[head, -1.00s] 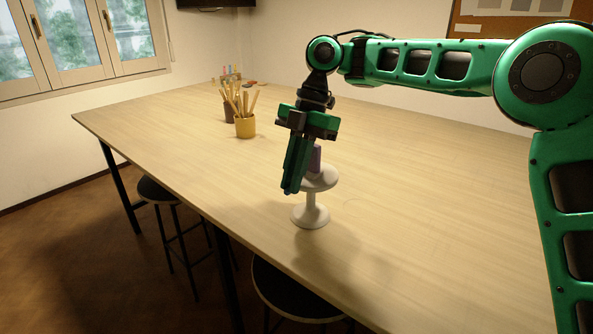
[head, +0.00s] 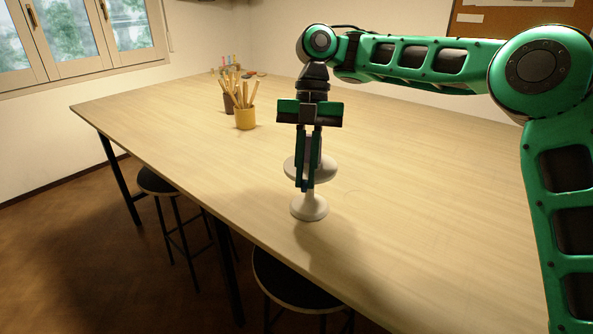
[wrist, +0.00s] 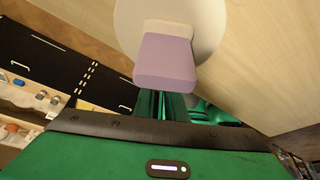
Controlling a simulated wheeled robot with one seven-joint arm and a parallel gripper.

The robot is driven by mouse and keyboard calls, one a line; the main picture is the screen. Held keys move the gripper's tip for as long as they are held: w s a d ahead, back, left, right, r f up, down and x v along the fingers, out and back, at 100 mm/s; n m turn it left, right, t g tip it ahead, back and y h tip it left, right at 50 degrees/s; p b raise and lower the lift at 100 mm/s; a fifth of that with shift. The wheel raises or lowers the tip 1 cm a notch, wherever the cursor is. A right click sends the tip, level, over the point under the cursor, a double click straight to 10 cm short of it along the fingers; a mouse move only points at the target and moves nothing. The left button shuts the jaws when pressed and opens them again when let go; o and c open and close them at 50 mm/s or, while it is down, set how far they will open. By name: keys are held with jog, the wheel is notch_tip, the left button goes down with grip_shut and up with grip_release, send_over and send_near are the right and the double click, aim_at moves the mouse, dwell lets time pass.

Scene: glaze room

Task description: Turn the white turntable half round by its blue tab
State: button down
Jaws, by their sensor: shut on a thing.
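The white turntable (head: 326,170) is a round plate on a stem with a flared foot, standing on the wooden table. A purple block (wrist: 166,60) stands on the plate in the wrist view, with a paler face behind it; in the head view my fingers largely cover it. My gripper (head: 306,187) points down at the near rim of the plate, its fingers close together and shut at the rim. The blue tab is hidden by the fingers, so its outline cannot be made out. The plate also shows in the wrist view (wrist: 205,30).
The long wooden table (head: 430,210) is clear around the turntable. A yellow cup (head: 245,119) of wooden tools and a darker cup (head: 229,103) stand farther back left. Black stools (head: 285,280) stand along the near edge, close to the turntable.

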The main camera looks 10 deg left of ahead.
jog(key=w+d+n+t+h, duration=0.2)
jog(key=d+n, duration=0.4)
jog(key=n, duration=0.6)
jog(key=shift+w+h, duration=0.7)
jog(key=shift+h, duration=0.3)
jog(key=shift+w+n+t, duration=0.15)
jog(key=shift+n+t, duration=0.15)
jog(key=shift+n, duration=0.1)
dwell(0.4)
jog(key=c, duration=1.8)
grip_release()
